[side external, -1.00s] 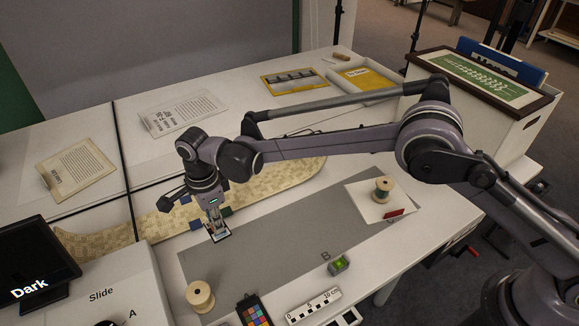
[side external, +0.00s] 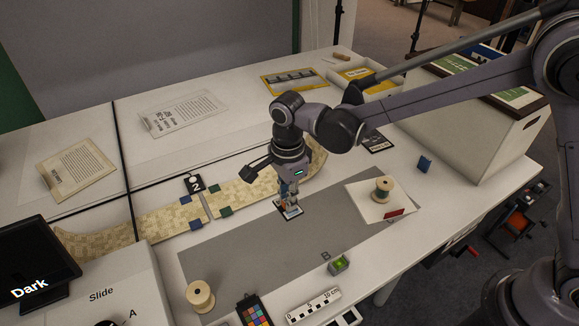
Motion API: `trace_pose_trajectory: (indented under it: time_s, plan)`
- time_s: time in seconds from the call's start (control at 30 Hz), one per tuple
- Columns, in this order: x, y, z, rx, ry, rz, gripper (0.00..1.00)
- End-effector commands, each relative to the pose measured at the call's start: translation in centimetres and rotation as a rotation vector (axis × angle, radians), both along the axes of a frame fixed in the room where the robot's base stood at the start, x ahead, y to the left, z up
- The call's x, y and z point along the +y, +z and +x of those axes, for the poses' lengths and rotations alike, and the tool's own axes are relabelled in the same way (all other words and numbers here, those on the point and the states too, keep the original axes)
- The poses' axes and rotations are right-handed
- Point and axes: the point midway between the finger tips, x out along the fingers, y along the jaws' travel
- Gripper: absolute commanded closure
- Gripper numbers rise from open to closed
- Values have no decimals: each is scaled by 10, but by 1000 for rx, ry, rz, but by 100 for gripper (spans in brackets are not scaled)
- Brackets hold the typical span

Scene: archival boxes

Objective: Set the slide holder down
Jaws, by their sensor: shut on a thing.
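The slide holder (side external: 289,210) is a small dark-framed flat piece with a light middle, under my gripper. My gripper (side external: 291,196) points down and is shut on it, over the upper part of the grey mat (side external: 240,255). The fingers hide part of the holder. I cannot tell whether the holder touches the mat or hangs just above it.
Another spool (side external: 200,297), a colour chart (side external: 253,310), a scale bar (side external: 314,306) and a small green-lit box (side external: 338,264) line the front. The patterned strip (side external: 240,195) runs behind. The mat's middle is clear.

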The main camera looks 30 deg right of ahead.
Motion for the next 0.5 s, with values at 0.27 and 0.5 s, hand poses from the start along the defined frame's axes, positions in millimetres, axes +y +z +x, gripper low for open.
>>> trace_pose_trajectory:
  time_s: [0.27, 0.5]
  plan:
    - [-41, -2, -53, -1, -29, 0, 100]
    - [-35, -11, -67, -1, -31, 0, 100]
